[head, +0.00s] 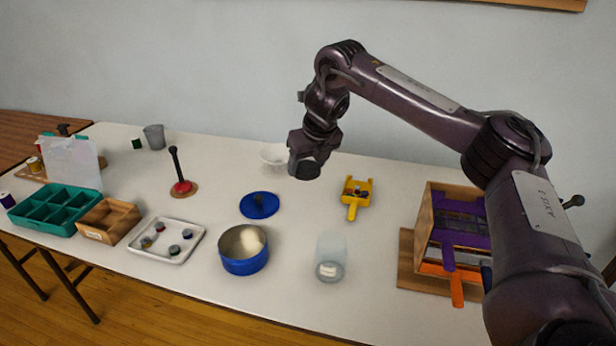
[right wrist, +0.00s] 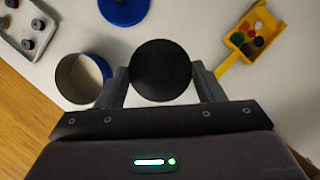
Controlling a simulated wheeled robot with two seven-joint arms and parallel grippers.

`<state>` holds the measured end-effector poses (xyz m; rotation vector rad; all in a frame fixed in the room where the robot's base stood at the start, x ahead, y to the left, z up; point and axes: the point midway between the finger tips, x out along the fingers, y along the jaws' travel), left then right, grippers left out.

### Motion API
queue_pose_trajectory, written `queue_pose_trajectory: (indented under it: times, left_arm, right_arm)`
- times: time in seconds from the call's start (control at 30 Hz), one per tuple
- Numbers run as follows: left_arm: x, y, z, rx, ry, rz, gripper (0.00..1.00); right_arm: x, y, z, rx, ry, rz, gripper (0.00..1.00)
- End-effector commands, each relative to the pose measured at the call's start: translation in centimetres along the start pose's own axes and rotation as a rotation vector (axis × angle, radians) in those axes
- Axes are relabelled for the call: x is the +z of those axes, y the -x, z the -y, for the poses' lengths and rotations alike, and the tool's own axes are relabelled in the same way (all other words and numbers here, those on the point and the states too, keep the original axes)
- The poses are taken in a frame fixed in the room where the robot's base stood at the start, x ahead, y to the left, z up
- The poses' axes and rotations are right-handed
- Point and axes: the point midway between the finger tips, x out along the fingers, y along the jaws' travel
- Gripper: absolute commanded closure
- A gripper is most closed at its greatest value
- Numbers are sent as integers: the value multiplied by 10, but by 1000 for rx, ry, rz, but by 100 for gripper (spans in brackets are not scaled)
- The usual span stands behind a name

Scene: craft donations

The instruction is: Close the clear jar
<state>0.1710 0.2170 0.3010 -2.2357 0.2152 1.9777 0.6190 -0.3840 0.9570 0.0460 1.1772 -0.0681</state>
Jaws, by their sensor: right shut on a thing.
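The clear jar (head: 331,257) stands upright on the table, right of the blue pot, with a pale label low on its side. No lid is on it. My right gripper (head: 304,160) is above the table, behind the jar and higher than it. Its fingers, seen in the right wrist view (right wrist: 162,85), are shut on a round black lid (right wrist: 160,68). The lid also shows as a dark disc under the gripper in the head view (head: 306,170). The jar cannot be made out in the right wrist view. My left gripper is not in view.
A blue pot (head: 243,262) stands open left of the jar, and its blue lid (head: 259,206) lies behind it. A yellow scoop (head: 355,195) lies behind the jar. A wooden box (head: 424,225) stands right. A white tray (head: 150,254) is left.

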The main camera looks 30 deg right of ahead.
Motion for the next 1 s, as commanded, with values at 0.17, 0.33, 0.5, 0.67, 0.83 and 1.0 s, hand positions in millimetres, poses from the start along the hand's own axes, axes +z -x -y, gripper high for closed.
queue_pose_trajectory:
  times: [0.17,0.33,0.5,0.67,0.83,1.0]
  left_arm:
    - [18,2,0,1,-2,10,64]
    - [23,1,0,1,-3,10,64]
    - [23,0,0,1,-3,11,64]
    - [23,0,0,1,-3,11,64]
    - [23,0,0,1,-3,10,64]
    - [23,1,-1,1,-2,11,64]
  right_arm:
    - [6,15,0,-1,0,0,59]
    - [7,16,0,-1,-1,-1,59]
    - [7,16,0,-1,-1,0,59]
    - [6,16,0,-2,-3,0,59]
    - [2,13,-12,-34,-71,0,59]
    - [-12,8,-42,-121,-267,3,59]
